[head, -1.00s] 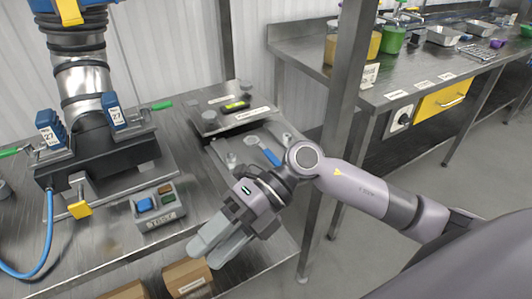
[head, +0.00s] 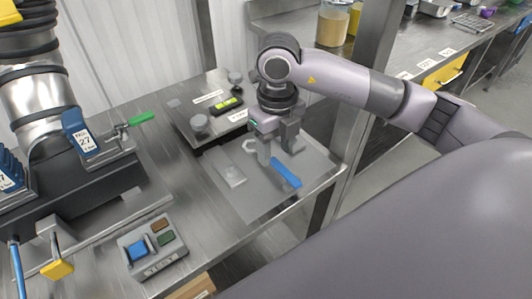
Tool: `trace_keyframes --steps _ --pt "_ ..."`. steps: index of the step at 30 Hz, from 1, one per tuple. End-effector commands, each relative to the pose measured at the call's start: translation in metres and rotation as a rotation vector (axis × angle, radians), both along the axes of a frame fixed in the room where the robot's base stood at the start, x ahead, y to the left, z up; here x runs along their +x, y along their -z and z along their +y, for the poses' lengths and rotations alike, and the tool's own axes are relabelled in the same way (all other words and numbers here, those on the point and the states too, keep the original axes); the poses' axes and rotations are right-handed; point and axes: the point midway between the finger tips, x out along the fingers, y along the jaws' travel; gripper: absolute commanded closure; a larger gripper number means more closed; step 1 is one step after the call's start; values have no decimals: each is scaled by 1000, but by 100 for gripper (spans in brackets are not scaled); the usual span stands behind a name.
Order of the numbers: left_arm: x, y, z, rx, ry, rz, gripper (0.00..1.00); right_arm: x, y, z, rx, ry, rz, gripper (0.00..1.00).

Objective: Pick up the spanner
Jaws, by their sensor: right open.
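The spanner (head: 286,173) has a blue handle and lies on a grey plate (head: 262,205) at the right end of the metal bench. A pale curved end shows just left of my fingers, and its middle is partly hidden by them. My right gripper (head: 280,156) points down over the spanner with its fingers apart, one on each side of it as seen here. I cannot tell whether the fingers touch the spanner or the plate. My left gripper is out of view.
A button box (head: 152,246) and a machine with blue tagged clamps (head: 80,142) stand to the left. A metal post (head: 362,105) rises to the right.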

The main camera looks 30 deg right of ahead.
Motion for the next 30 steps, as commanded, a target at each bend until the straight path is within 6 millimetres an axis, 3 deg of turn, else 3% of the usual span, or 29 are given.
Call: trace_keyframes --steps 12,20,21,25,26,30 --pt "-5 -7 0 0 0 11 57 7 54 -7 1 -2 4 49" --pt "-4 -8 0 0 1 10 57 8 58 -7 2 -2 1 49" --pt "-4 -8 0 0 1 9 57 8 58 -7 2 -2 1 52" --pt "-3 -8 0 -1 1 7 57 8 57 -7 2 -2 1 94" --pt "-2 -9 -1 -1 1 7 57 8 57 -7 2 -2 1 100" --pt "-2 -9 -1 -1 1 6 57 8 57 -7 2 -2 0 100"
